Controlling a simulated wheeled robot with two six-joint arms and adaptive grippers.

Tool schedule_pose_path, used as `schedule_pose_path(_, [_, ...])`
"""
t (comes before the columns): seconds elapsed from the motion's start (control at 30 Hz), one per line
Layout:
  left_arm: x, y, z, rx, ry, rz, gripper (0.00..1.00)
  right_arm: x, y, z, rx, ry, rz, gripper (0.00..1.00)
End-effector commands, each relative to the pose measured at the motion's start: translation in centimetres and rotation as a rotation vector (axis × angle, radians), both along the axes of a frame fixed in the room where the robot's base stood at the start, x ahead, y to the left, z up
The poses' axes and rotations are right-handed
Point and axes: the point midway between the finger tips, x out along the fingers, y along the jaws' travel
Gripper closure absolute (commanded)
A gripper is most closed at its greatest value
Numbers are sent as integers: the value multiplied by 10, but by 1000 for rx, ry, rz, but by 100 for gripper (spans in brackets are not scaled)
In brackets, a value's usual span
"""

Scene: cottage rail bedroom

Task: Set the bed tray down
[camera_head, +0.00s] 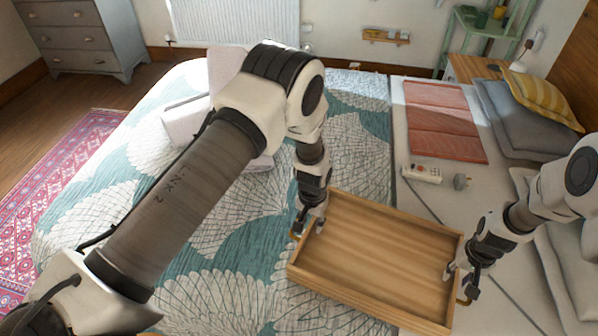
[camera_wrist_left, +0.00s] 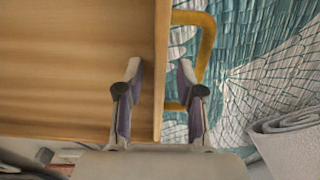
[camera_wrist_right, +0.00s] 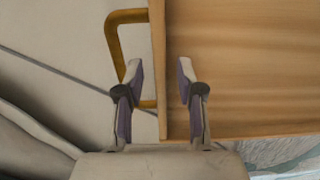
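The wooden bed tray (camera_head: 380,250) is level and appears to rest on the bed, partly over the teal patterned cover and partly over the pale sheet. My left gripper (camera_head: 309,224) is at the tray's left end. In the left wrist view its fingers (camera_wrist_left: 160,80) stand open on either side of the end wall (camera_wrist_left: 160,50), near a brass handle (camera_wrist_left: 207,45), with gaps visible. My right gripper (camera_head: 458,283) is at the right end. In the right wrist view its fingers (camera_wrist_right: 159,80) are likewise open astride the wall, near the other handle (camera_wrist_right: 112,40).
A white remote-like object (camera_head: 423,174) and a small grey item (camera_head: 462,181) lie beyond the tray. A folded red cloth (camera_head: 440,120) and pillows (camera_head: 525,115) are farther back. Folded pale towels (camera_head: 187,122) lie behind my left arm. The bed's near left is clear.

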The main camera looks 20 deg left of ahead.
Motion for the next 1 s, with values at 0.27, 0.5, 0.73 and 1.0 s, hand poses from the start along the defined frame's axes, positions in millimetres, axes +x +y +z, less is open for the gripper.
schedule_pose_path(0.27, [0,0,12,0,-1,0,63,0,0,0,0,0,0,63])
schedule_pose_path(0.5, [1,0,71,1,-5,-1,63,0,0,0,0,0,0,63])
schedule_pose_path(0.73, [-1,0,114,0,-1,0,63,0,0,0,0,0,0,63])
schedule_pose_path(1.0, [-1,0,121,0,-1,0,63,1,0,28,0,-4,-1,63])
